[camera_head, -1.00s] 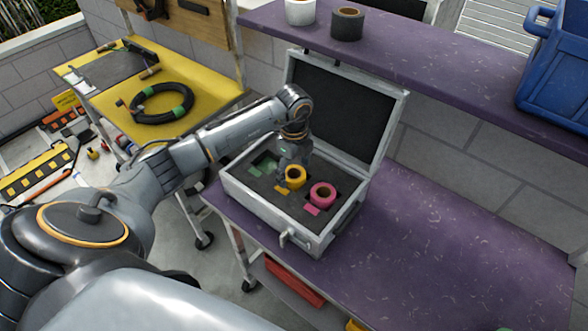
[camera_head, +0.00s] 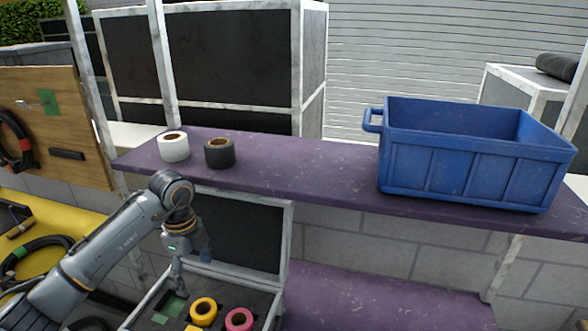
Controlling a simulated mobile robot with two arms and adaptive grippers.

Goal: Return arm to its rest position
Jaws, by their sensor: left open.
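My left arm comes in from the lower left. Its gripper (camera_head: 190,255) hangs open and empty above the open case (camera_head: 286,240), in front of the raised lid. In the case a yellow tape roll (camera_head: 204,311) and a pink tape roll (camera_head: 239,320) sit in the dark foam, apart from the gripper. A green-marked slot (camera_head: 170,308) to the left of the yellow roll shows no roll. The case's front is cut off by the picture's lower edge. My right gripper is not in view.
A purple shelf (camera_head: 300,170) runs above the case. It holds a white tape roll (camera_head: 173,147), a black tape roll (camera_head: 219,153) and a large blue crate (camera_head: 470,160). A yellow cart (camera_head: 30,232) stands at the left. The purple bench (camera_head: 390,310) right of the case is clear.

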